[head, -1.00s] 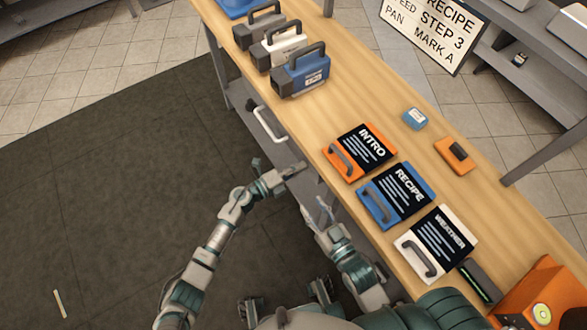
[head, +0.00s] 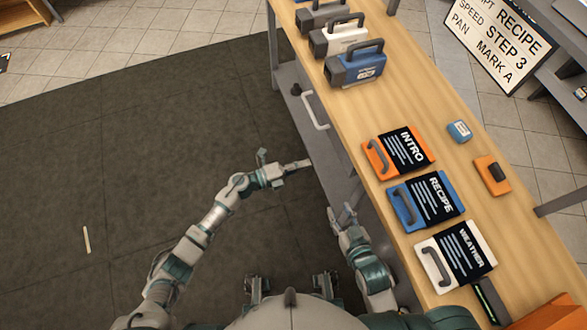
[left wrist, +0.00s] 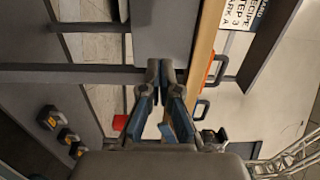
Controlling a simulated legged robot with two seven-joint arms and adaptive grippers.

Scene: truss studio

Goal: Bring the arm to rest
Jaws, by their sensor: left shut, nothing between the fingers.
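My left gripper (head: 290,167) is over the dark floor mat, to the left of the bench edge in the head view. It is shut and empty, and its fingertips meet in the left wrist view (left wrist: 160,72). My right gripper (head: 342,216) is lower, close beside the bench's near edge. Its fingers are small and I cannot tell whether they are open. Both arms are bent in front of my body, and neither gripper touches anything that I can see.
The wooden bench (head: 408,100) runs along the right. On it lie the INTRO (head: 400,150), RECIPE (head: 427,200) and WEATHER (head: 455,255) boards, a blue handled case (head: 355,70) and a small blue box (head: 459,131). The mat (head: 120,170) is largely clear.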

